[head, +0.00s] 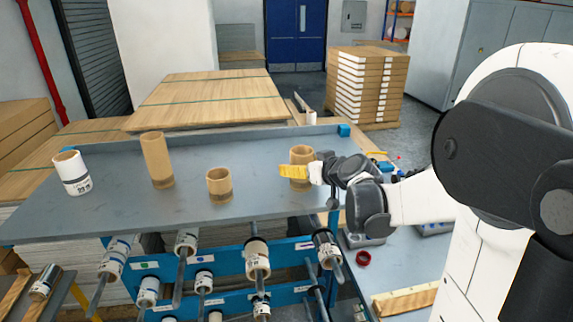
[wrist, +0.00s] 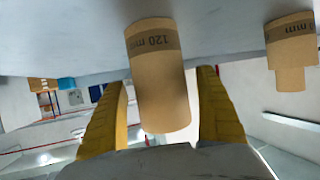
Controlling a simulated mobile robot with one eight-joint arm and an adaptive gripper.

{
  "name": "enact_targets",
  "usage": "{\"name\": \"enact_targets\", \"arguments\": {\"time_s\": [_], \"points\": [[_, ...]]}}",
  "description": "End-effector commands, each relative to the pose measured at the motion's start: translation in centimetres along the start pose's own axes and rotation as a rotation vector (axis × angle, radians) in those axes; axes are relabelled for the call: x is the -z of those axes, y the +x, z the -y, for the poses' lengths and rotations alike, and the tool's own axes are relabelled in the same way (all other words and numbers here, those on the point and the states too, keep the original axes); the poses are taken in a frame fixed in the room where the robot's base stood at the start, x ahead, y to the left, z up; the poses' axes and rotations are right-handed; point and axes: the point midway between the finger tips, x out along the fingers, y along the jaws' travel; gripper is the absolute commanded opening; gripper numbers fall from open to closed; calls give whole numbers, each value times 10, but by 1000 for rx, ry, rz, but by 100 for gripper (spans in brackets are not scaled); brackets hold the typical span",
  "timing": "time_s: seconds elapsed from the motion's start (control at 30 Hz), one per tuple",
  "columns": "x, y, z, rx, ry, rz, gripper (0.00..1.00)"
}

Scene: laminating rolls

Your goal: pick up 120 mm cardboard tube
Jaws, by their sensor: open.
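The 120 mm cardboard tube (head: 301,153) stands upright near the right end of the grey table top in the head view. In the wrist view, which looks upside down, the tube (wrist: 160,85) shows its dark band with "120 mm" printed on it. My gripper (head: 294,171) is low beside the tube, its yellow fingers in front of the tube's lower part. In the wrist view, my gripper (wrist: 165,80) is open, with one yellow finger on each side of the tube and a visible gap at both sides. The tube's lower part is partly hidden in the head view.
A short tube (head: 219,185), a tall tube (head: 157,160) and a white-wrapped roll (head: 72,172) stand to the left on the table top (head: 110,210). Rolls on rods (head: 257,258) hang at the front. A blue block (head: 344,130) sits at the back right corner.

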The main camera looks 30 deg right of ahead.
Motion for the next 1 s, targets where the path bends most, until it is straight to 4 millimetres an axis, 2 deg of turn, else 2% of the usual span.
{"name": "enact_targets", "arguments": {"time_s": [0.17, 0.2, 0.37, 0.4, 0.77, 0.87, 1.0], "points": [[0, 0, 0, 0, 0, 0, 83], [0, 0, 0, 0, 0, 0, 78], [0, 0, 0, 0, 1, 0, 29], [0, 0, 0, 0, 1, 0, 26], [3, -1, 0, 0, 1, 0, 26], [10, -5, 0, 0, 1, 0, 26], [30, -13, 0, 0, 1, 0, 26]]}}
